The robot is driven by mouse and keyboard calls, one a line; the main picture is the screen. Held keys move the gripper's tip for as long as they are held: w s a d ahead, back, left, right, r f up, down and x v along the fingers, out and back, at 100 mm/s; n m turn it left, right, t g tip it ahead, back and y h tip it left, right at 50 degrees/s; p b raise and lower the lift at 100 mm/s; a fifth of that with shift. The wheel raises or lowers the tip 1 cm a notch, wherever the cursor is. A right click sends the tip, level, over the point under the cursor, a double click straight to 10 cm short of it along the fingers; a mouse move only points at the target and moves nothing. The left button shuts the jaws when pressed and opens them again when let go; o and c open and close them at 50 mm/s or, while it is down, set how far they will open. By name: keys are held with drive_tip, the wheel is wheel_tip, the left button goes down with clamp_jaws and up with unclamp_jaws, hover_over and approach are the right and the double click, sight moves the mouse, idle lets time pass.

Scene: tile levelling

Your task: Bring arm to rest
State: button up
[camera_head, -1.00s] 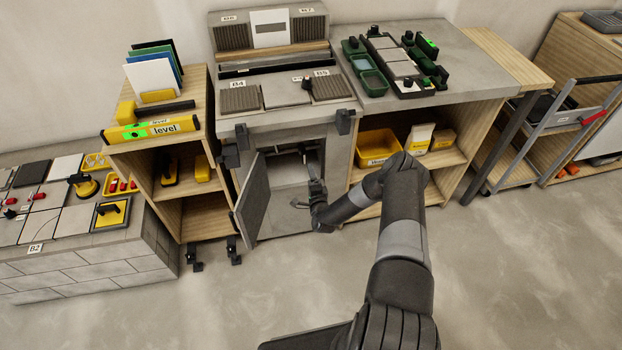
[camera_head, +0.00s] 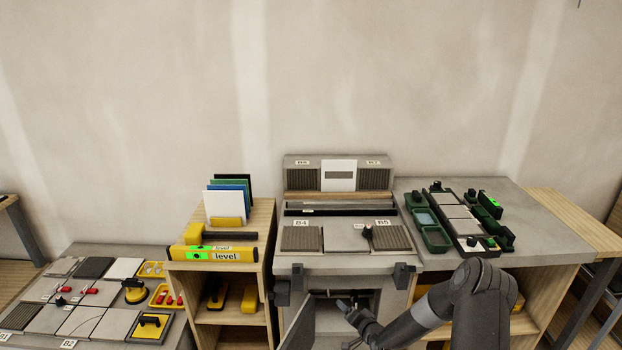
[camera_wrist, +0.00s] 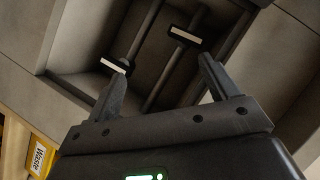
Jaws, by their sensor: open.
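My arm (camera_head: 432,312) reaches from the lower right toward the open cabinet below the grey workbench in the head view. My gripper (camera_head: 345,308) is at the cabinet's opening, and its fingertips are small there. In the wrist view my gripper (camera_wrist: 160,82) is open, with nothing between its fingers. Beyond the fingers is the cabinet's recess (camera_wrist: 75,55) with dark rods and two white-marked pieces (camera_wrist: 185,36). The cabinet door (camera_head: 300,325) stands open at the left of my gripper.
A shelf unit (camera_head: 262,215) with a yellow level (camera_head: 212,254) stands left of the bench. A low tile platform (camera_head: 30,290) is at far left. The bench top (camera_head: 545,228) carries green trays at right.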

drive_tip(key=s+d+r+n+g+h, duration=0.15)
drive_tip(key=s+r, duration=0.25)
drive_tip(key=r, duration=0.7)
drive_tip(key=s+d+r+n+g+h, duration=0.15)
drive_tip(key=s+r, duration=0.25)
drive_tip(key=r, duration=0.7)
drive_tip(key=s+d+r+n+g+h, duration=0.1)
drive_tip(key=s+r+n+g+h, duration=0.2)
drive_tip(key=r, duration=0.8)
drive_tip(key=s+r, duration=0.5)
drive_tip(key=s, duration=0.3)
drive_tip(key=s+r, duration=0.5)
drive_tip(key=s, duration=0.3)
drive_tip(key=s+a+r, duration=0.1)
drive_tip(key=s, duration=0.7)
drive_tip(key=s+a+r+g, duration=0.1)
drive_tip(key=s+r, duration=0.1)
drive_tip(key=s, duration=0.7)
drive_tip(key=shift+s+a+y, duration=0.3)
drive_tip(key=shift+a, duration=0.05)
drive_tip(key=shift+c, duration=0.4)
